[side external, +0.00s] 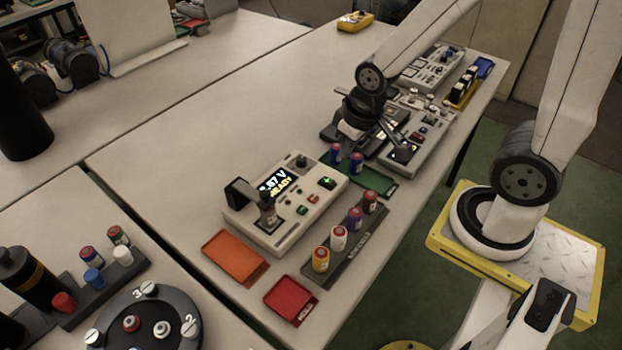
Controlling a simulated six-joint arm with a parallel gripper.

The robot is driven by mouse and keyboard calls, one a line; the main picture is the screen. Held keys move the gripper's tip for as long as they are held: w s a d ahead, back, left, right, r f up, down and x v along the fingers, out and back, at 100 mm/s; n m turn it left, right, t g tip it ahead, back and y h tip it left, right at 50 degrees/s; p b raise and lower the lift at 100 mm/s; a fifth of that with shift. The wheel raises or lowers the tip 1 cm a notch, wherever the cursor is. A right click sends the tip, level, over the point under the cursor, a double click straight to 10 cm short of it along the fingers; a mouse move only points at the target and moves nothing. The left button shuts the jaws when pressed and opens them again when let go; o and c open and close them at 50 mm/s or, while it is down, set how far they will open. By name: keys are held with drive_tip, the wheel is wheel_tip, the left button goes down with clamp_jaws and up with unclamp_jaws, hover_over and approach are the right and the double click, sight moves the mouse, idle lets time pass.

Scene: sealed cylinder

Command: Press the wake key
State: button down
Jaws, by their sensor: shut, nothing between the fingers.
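I cannot make out which key is the wake key; no key label is readable. A grey tester (285,205) stands on the near bench with a lit display (274,182) showing "87 V" and "READY", partly hidden at its left. It has a green-lit window (327,183) and small green and red keys (308,204). A second grey panel (432,133) with knobs, small keys and a lit screen stands behind it. My gripper (403,149) is shut and empty, pointing down at the near-left part of this panel. I cannot tell whether it touches it.
A battery rack (345,250) holds several coloured cells beside the tester. Orange (235,257), red (291,299) and green (377,187) trays lie near it. Another grey device (433,68) stands further back. A black turntable (150,322) is at the lower left. The bench left of the tester is clear.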

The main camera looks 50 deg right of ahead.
drive_tip(key=shift+w+d, duration=0.1)
drive_tip(key=n+t+y, duration=0.4)
drive_tip(key=n+y, duration=0.2)
drive_tip(key=n, duration=1.1)
hover_over(317, 197)
drive_tip(key=shift+f, duration=2.95)
drive_tip(key=shift+f, duration=0.15)
drive_tip(key=shift+f, duration=4.25)
